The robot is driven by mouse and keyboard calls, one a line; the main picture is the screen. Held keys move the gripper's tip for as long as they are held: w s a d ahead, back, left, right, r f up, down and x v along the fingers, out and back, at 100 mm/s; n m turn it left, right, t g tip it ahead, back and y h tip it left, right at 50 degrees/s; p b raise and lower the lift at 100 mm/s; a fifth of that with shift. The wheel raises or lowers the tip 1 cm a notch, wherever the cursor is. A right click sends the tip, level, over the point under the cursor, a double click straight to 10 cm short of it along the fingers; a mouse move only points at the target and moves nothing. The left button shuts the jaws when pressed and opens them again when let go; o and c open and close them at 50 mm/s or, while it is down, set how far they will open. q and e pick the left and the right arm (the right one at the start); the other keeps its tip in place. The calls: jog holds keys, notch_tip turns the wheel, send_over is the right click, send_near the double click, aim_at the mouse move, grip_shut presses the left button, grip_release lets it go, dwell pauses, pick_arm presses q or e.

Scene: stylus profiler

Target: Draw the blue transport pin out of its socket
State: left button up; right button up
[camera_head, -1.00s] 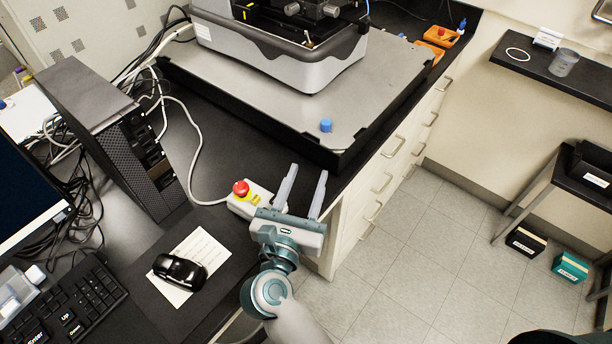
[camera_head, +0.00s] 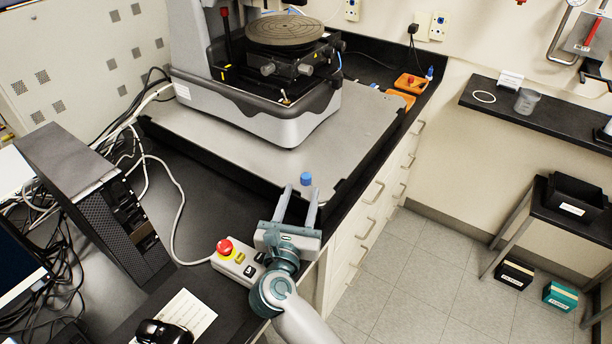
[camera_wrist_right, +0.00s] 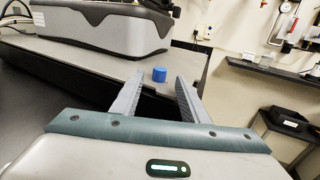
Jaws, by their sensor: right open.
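The blue transport pin (camera_head: 306,179) stands upright near the front corner of the grey platform (camera_head: 210,140) that carries the profiler. Only its blue cap shows; its socket is hidden below it. My right gripper (camera_head: 299,190) is open and empty, its fingers pointing toward the pin from the front. In the right wrist view the pin (camera_wrist_right: 159,74) shows between and beyond the two fingers (camera_wrist_right: 155,88), which do not appear to touch it. My left gripper is not in view.
The stylus profiler (camera_head: 285,120) stands behind the pin. A control box with a red button (camera_head: 225,247) sits left of my right gripper. A computer tower (camera_head: 95,200) stands at the left.

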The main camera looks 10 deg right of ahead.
aim_at(305, 181)
jog(key=x, duration=0.6)
jog(key=shift+w+d, duration=0.15)
jog(key=shift+w, duration=0.15)
grip_shut()
